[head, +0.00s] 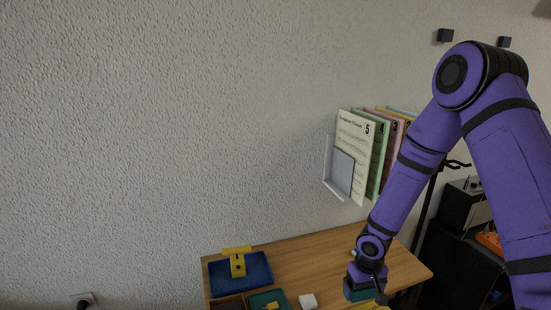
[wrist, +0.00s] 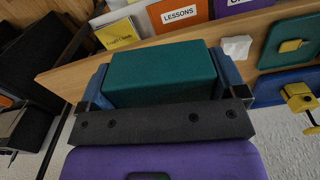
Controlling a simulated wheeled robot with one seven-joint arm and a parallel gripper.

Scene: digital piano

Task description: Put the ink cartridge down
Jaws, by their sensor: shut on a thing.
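The ink cartridge, seen as a dark green block (wrist: 160,78), sits between the two blue fingers of my gripper (head: 366,287) in the wrist view. My gripper is shut on it. In the head view the gripper hangs at the front right part of the wooden table (head: 310,262), and only a little of the green block (head: 358,294) shows below it. In the wrist view the table edge (wrist: 62,80) passes behind the block. I cannot tell whether the block touches the table.
A blue tray (head: 258,280) with a yellow object (head: 238,265) is at the table's left, beside a green tray (head: 258,301). A small white object (head: 308,301) lies right of them. Orange-labelled (wrist: 178,14) and yellow-labelled items stand beyond the block. A wall rack (head: 340,170) holds booklets.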

